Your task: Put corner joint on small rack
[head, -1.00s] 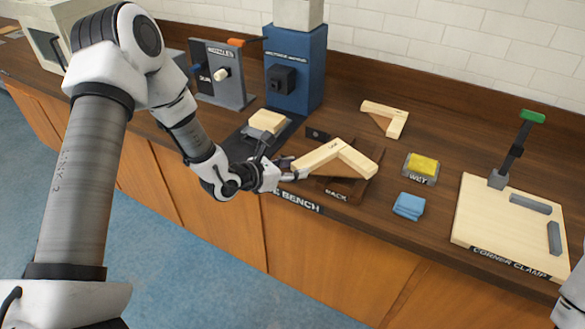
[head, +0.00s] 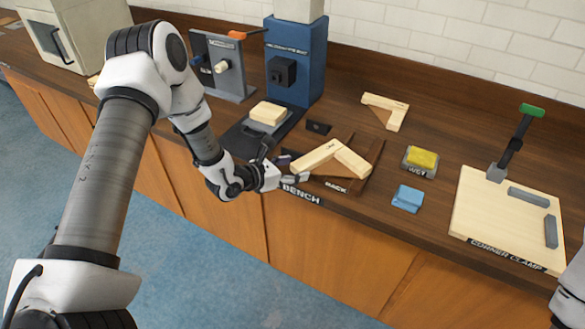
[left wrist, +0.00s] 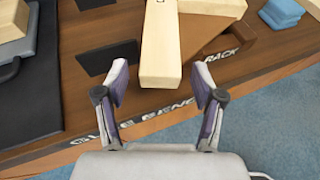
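The corner joint (head: 333,156), two pale wooden bars meeting at an angle, lies on the small dark-brown rack (head: 368,176) labelled RACK at the bench's front edge. My left gripper (head: 289,169) is at the joint's left end, with its fingers spread. In the left wrist view, the left gripper's fingers (left wrist: 160,76) stand apart on either side of the end of one bar (left wrist: 160,45), with gaps on both sides. The rack (left wrist: 225,40) is partly hidden under the joint there. My right gripper is out of view.
A glue station with a wooden block (head: 267,112) and black mat stands left of the rack. A yellow sponge tray (head: 420,161), blue cloth (head: 408,198) and corner clamp board (head: 480,215) are to the right. Another wooden angle piece (head: 386,110) lies behind.

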